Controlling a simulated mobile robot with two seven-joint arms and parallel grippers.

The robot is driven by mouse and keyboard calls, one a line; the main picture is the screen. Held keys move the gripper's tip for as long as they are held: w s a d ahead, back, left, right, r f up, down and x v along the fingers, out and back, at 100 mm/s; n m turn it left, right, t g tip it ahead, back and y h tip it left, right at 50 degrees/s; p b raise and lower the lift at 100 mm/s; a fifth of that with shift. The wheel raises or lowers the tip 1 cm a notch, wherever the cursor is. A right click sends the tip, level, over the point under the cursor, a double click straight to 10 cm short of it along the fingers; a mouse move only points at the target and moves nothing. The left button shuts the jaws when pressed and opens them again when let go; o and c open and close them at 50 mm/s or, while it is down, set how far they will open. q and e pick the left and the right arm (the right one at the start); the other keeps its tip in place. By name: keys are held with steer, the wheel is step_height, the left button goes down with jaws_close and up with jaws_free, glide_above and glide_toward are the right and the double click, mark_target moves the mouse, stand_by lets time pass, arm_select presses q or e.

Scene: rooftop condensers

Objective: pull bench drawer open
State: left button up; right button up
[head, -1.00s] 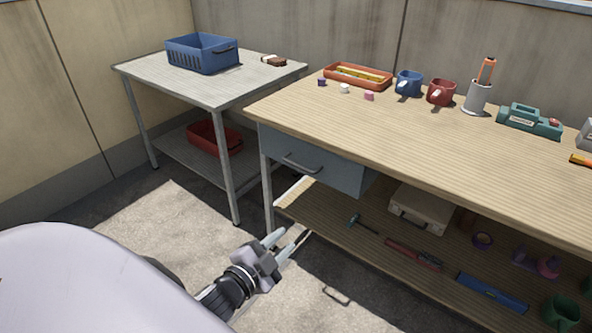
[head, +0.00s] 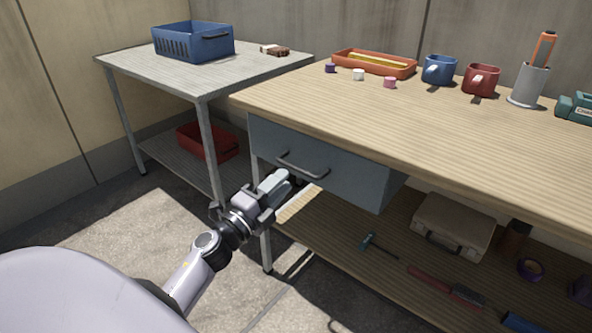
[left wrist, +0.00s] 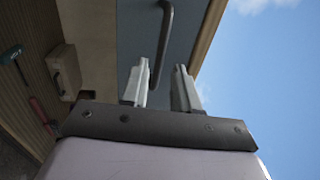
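The bench drawer (head: 325,163) is a grey-blue front under the wooden bench top, and it looks shut. Its dark bar handle (head: 302,166) runs across the front. My left gripper (head: 287,181) is in front of the drawer, just below and left of the handle. In the left wrist view, the two fingers (left wrist: 158,88) are apart, with the handle (left wrist: 164,45) ahead of them, near the gap between the tips. The drawer front (left wrist: 140,40) also shows there. I cannot tell whether the fingers touch the handle. The right gripper is not in view.
The wooden bench (head: 400,120) carries an orange tray (head: 375,64), a blue mug (head: 438,70) and a red mug (head: 481,80). A beige case (head: 453,226) and tools lie on its lower shelf. A grey table (head: 120,63) with a blue basket (head: 193,42) stands at left.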

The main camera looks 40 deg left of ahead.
mark_target(296, 167)
arm_select(q)
steer(key=shift+x, duration=3)
jaws_close()
